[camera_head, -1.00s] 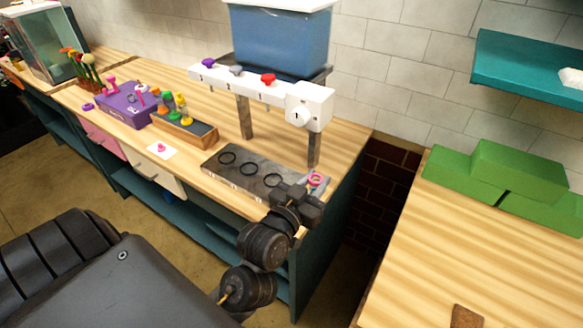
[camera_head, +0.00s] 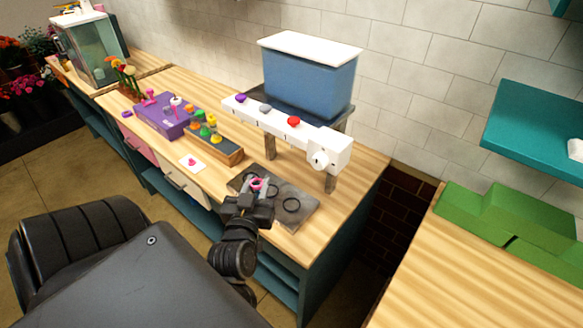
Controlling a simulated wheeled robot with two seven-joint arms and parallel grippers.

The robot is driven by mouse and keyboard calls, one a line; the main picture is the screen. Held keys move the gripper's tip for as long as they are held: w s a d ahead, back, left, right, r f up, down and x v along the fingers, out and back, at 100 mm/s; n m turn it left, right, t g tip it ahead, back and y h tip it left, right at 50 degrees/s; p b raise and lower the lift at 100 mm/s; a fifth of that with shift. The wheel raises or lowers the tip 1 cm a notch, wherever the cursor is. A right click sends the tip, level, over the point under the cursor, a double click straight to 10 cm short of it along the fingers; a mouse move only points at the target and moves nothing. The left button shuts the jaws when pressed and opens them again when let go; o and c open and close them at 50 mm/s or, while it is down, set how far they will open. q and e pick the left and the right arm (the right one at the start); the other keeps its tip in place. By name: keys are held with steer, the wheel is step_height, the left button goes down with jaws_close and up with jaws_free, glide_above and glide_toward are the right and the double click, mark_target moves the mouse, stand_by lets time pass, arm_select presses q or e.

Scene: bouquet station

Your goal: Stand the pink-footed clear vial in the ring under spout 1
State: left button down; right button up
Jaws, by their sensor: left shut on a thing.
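My left gripper (camera_head: 250,203) is shut on the pink-footed clear vial (camera_head: 257,184), of which mainly a pink ring-shaped part shows. It is over the left part of the dark plate (camera_head: 300,213) in front of the dispenser. A black ring (camera_head: 291,204) at the plate's right end is in plain view; the gripper and vial partly hide the rings further left. I cannot tell whether the vial touches the plate. The white spout bar (camera_head: 275,122) carries purple, grey and red knobs above the plate. My right gripper is not in view.
A blue tank (camera_head: 310,83) stands behind the spout bar. To the left are a wooden rack with coloured pieces (camera_head: 225,148), a purple box (camera_head: 165,122) and a white card with a pink piece (camera_head: 192,163). Green blocks (camera_head: 515,215) lie on the right-hand table.

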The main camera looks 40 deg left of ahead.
arm_select(q)
steer(key=w+f+b, duration=0.3)
steer(key=w+f, duration=0.1)
steer(key=w+f+b, duration=0.4)
steer(key=w, duration=0.1)
steer(key=w+a+f+b, duration=0.1)
steer(key=w+f+b, duration=0.3)
steer(key=w+f, duration=0.1)
steer(key=shift+d, duration=0.1)
steer(key=shift+f, duration=0.1)
steer(key=shift+f, duration=0.15)
steer(key=c, duration=1.1)
jaws_free()
steer(key=shift+c, duration=0.2)
